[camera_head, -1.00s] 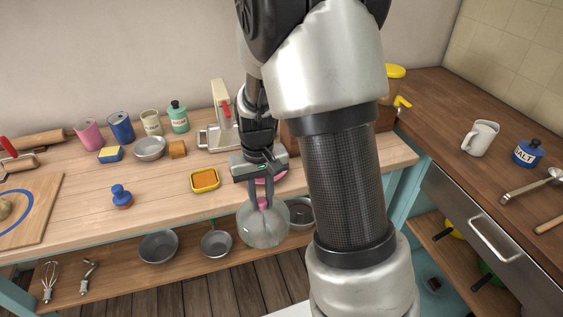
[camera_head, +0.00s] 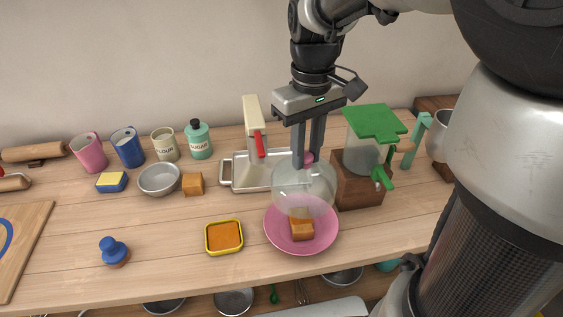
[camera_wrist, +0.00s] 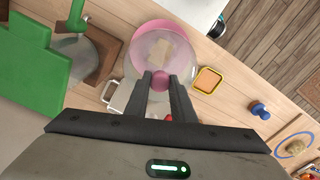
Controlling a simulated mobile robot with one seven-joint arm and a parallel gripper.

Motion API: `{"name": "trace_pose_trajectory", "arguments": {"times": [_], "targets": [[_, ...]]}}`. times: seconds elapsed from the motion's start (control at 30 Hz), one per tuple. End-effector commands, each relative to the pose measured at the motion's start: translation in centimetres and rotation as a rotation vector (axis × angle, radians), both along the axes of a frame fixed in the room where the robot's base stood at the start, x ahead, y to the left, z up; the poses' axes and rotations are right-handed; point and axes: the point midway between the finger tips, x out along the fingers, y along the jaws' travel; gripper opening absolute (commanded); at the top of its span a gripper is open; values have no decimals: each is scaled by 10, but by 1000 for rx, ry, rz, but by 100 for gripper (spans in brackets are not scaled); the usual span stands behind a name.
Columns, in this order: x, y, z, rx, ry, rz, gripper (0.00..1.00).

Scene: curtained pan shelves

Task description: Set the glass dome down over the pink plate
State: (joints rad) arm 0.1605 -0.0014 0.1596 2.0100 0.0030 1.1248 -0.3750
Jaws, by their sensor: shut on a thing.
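The clear glass dome (camera_head: 304,187) hangs from my gripper (camera_head: 308,162), which is shut on its pink knob. The dome is upright. The pink plate (camera_head: 290,243) lies on the wooden counter with a brown block of food (camera_head: 301,228) on it. The dome is above the plate and seems to sit slightly toward its back; its lower edge overlaps the food in the picture. In the wrist view the dome (camera_wrist: 140,84) covers part of the plate (camera_wrist: 152,27), and the food shows through the glass.
A wooden block with a green-lidded jug (camera_head: 368,150) stands close right of the dome. A metal tray with a red-handled tool (camera_head: 250,165) is behind left. A yellow-rimmed orange dish (camera_head: 224,237) lies left of the plate. The counter's front edge is near.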

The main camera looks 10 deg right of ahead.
Motion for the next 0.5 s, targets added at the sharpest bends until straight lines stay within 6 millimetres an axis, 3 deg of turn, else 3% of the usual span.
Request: {"name": "trace_pose_trajectory", "arguments": {"times": [0.3, 0.5], "targets": [[-3, 0, -49, 1, 5, 6, 0], [-2, 0, -69, 2, 4, 6, 0]]}}
